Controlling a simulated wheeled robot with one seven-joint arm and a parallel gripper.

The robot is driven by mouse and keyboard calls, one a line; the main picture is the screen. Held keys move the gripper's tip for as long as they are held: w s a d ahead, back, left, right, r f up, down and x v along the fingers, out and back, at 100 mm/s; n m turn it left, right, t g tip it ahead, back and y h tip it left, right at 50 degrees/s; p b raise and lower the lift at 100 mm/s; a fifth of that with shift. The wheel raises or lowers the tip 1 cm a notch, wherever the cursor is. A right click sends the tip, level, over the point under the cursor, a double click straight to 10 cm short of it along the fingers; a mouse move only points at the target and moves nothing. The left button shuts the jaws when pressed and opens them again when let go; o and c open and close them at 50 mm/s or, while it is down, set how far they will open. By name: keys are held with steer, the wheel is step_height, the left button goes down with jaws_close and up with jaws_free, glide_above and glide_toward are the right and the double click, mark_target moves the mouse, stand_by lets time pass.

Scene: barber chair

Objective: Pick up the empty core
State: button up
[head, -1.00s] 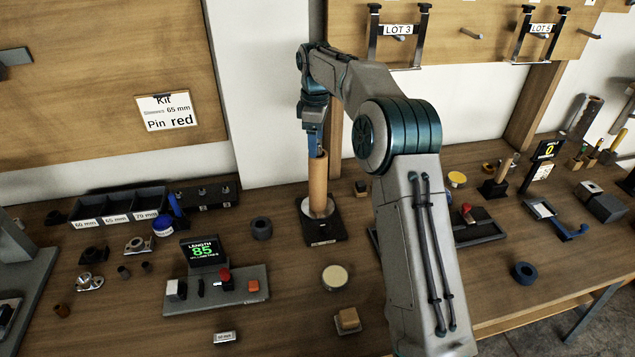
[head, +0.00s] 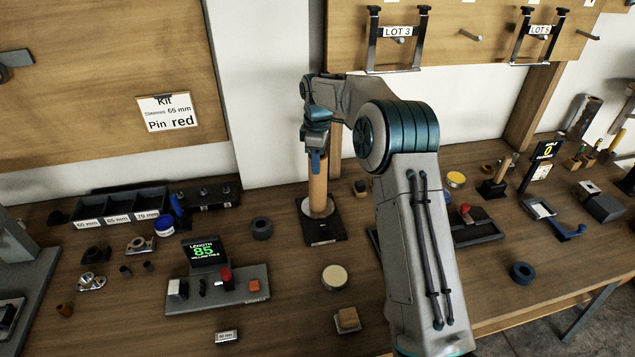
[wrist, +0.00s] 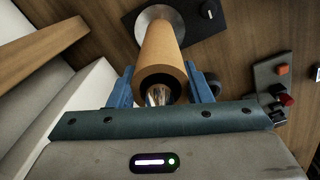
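The core, a brown cardboard tube (head: 318,190), stands upright on a round metal plate on a black stand (head: 325,232). The tube (wrist: 161,45) also shows in the wrist view, with its dark open end towards the camera and a shiny metal post inside. My gripper (head: 316,160) points down over the tube's upper part. In the wrist view its blue fingers (wrist: 160,78) stand on either side of the tube, very close to its wall, and look open. Firm contact does not show. The tube's top is hidden by my gripper in the head view.
A length display console (head: 218,290) with levers and buttons stands front left of the stand. A dark ring (head: 261,228), a pale round disc (head: 334,276) and a wooden block (head: 347,319) lie nearby. The wall panel is close behind the tube.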

steer(key=c, duration=0.3)
steer(key=shift+c, duration=0.2)
step_height(320, 180, up, 28)
steer(key=p, duration=0.8)
